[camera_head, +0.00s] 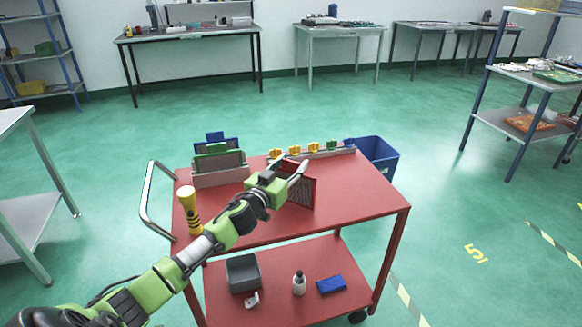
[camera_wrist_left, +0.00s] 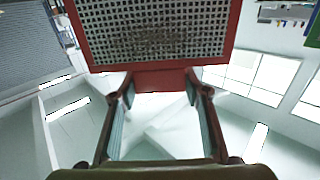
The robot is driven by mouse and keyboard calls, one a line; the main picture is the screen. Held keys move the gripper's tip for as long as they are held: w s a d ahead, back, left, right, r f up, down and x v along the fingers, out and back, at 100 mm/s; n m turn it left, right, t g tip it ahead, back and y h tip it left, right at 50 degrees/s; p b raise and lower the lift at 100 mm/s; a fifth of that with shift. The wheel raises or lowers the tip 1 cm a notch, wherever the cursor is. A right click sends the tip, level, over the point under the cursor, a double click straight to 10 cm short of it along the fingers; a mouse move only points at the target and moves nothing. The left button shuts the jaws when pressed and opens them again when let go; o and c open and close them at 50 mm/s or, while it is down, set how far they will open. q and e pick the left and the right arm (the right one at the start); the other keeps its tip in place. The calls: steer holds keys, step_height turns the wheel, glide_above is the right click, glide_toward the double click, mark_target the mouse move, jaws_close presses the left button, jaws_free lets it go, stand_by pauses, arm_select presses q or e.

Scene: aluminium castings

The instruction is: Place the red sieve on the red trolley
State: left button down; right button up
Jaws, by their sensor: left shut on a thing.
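The red sieve (camera_head: 302,190) stands roughly upright over the top of the red trolley (camera_head: 345,209). I cannot tell whether its lower edge touches the top. My left gripper (camera_head: 285,175) is shut on the sieve and partly hides it in the head view. In the left wrist view the sieve's grey mesh and red frame (camera_wrist_left: 150,32) fill the upper middle. Its red lower tab lies between the two fingers of my left gripper (camera_wrist_left: 162,84). My right gripper is not in view.
On the trolley top are a rack with green and blue frames (camera_head: 219,168), a holder with yellow pieces (camera_head: 316,151) and a yellow-black torch-like object (camera_head: 189,208). The right part of the top is clear. A blue bin (camera_head: 383,160) stands behind. The lower shelf holds a grey box (camera_head: 242,273).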

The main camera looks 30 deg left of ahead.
arm_select(q)
steer(key=shift+f, duration=0.15)
steer(key=c, duration=1.4)
jaws_free()
steer(key=shift+f, duration=0.15)
steer(key=shift+o, duration=1.2)
